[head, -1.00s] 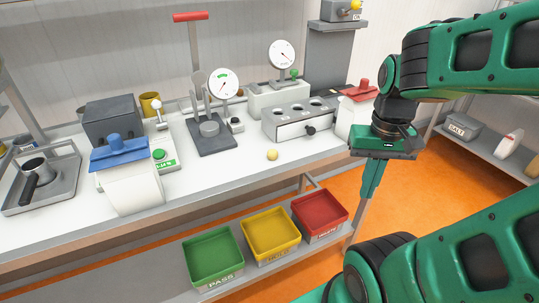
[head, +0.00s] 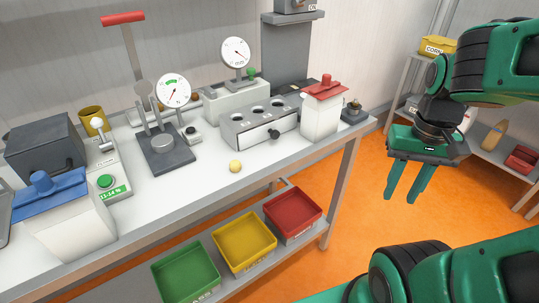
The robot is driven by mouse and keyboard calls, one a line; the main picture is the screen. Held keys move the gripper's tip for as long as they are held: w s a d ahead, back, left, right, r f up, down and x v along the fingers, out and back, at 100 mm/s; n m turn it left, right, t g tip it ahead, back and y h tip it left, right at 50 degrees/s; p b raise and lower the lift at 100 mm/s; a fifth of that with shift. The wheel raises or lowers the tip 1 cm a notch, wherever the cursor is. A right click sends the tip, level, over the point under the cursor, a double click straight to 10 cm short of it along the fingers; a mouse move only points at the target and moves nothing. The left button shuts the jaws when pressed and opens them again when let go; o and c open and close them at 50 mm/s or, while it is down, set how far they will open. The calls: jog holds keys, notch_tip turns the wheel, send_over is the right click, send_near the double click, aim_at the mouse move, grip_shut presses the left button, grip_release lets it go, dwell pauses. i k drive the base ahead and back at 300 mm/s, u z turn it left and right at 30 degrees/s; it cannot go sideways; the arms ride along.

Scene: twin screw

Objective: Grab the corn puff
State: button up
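A small round yellow ball, which looks like the corn puff (head: 235,166), lies on the white bench top (head: 205,188) near its front edge. It sits in front of the grey block with several round holes (head: 258,128). My gripper (head: 400,197) hangs to the right of the bench, over the orange floor, with its two fingers pointing down. The fingers are apart and nothing is between them. The gripper is well to the right of the puff and does not touch it.
A white container with a red lid (head: 322,108) stands at the bench's right end, between puff and gripper. A dial gauge stand (head: 168,150) is left of the puff. Green (head: 186,275), yellow (head: 244,243) and red (head: 293,213) bins sit on the lower shelf. A shelf with a yellow box (head: 437,46) is at right.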

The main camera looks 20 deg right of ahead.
aim_at(235, 166)
jog(key=z, duration=2.5)
jog(key=k, duration=2)
jog(key=u, duration=0.9)
jog(key=i, duration=1)
jog(key=z, duration=0.05)
